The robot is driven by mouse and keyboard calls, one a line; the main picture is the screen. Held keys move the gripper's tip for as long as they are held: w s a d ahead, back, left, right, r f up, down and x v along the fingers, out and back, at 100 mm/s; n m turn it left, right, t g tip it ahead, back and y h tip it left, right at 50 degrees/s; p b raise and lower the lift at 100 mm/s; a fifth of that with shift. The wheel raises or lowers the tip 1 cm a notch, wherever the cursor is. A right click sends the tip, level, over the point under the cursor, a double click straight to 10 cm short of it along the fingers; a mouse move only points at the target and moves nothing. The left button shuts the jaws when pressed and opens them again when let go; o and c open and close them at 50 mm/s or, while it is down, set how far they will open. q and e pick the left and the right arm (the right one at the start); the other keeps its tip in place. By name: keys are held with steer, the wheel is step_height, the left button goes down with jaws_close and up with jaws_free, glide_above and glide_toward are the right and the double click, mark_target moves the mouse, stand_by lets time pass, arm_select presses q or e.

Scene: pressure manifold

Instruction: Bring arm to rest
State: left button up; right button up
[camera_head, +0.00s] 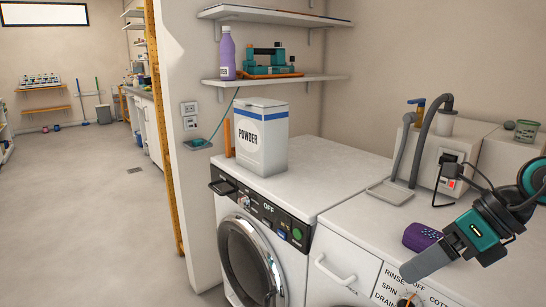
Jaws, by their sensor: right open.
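My right gripper (446,258) comes in from the right, grey and black with a teal panel. It is open, and I see nothing held in it. It hangs in front of the worktop over the second machine, near a purple item (420,236). One long grey finger points to the lower left; the other is hard to make out. My left gripper is not in view.
A white washing machine (262,222) carries a POWDER box (262,135). A machine with a RINSE/SPIN dial (400,290) stands beside it. A manifold with grey hoses (432,150) is behind my gripper. Shelves (275,80) hang above. Open floor (80,210) lies left.

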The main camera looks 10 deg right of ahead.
steer(key=w+a+f+m+t+y+p, duration=0.1)
steer(key=w+a+m+t+y+p, duration=0.25)
steer(key=a+m+t+y, duration=0.8)
steer(key=s+d+f+m+h+p, duration=0.1)
steer(key=s+f+m+h, duration=0.1)
steer(key=f+m+h, duration=0.5)
steer(key=s+d+f+m+g+h+p, duration=0.1)
steer(key=f+m+h, duration=0.7)
steer(key=m, duration=0.8)
step_height(320, 180, down, 2)
steer(key=shift+s+d+f+p, duration=0.1)
steer(key=shift+s+d+p, duration=0.05)
steer(key=shift+s+p, duration=0.8)
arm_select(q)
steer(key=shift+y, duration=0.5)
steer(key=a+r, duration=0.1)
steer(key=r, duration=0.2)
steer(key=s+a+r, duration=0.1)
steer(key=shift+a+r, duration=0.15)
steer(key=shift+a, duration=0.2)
arm_select(e)
steer(key=s+a+f+m+g, duration=0.3)
steer(key=s+a+f+m, duration=0.1)
steer(key=s+f, duration=0.2)
steer(key=shift+h, duration=0.35)
